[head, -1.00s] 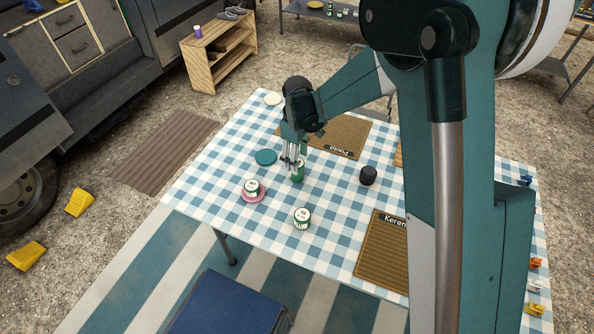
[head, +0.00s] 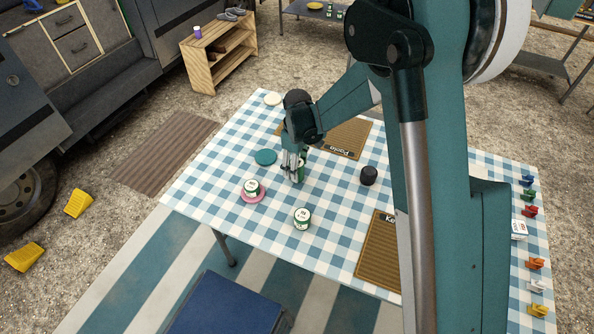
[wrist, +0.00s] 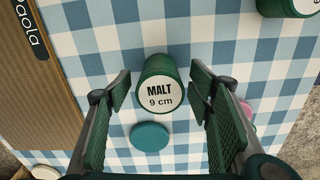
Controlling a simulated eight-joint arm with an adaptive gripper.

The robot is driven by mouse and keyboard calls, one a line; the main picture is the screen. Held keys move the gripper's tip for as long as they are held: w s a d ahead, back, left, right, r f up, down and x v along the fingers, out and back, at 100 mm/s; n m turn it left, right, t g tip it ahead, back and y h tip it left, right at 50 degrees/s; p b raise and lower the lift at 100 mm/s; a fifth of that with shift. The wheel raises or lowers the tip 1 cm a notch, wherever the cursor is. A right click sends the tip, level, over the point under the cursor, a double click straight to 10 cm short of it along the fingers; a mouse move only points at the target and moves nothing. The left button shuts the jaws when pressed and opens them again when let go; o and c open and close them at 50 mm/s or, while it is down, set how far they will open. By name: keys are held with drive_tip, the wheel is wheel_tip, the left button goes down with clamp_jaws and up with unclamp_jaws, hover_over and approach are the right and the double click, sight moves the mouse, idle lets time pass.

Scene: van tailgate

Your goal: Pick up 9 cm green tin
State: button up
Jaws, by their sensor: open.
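The 9 cm green tin (wrist: 161,84), with a white lid reading "MALT 9 cm", stands on the checked table (head: 335,224) between the fingers in the wrist view. In the head view the green tin (head: 299,172) is partly hidden behind my gripper (head: 292,176). My gripper (wrist: 160,98) is open, one finger on each side of the tin, with gaps visible on both sides. Another green tin with a white lid (head: 302,218) stands nearer the front of the table. A third such tin (head: 252,187) stands on a pink disc (head: 254,197).
A teal disc (head: 265,157) lies left of my gripper, and a pale disc (head: 272,99) lies at the back corner. A black round object (head: 368,175) stands to the right. Brown mats (head: 347,139) lie on the table. Coloured clips (head: 535,263) line the right edge.

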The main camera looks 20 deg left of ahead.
drive_tip(key=c, duration=1)
drive_tip(key=shift+r, duration=0.1)
drive_tip(key=shift+c, duration=0.2)
drive_tip(key=shift+r+p, duration=0.85)
drive_tip(key=shift+r, duration=4.05)
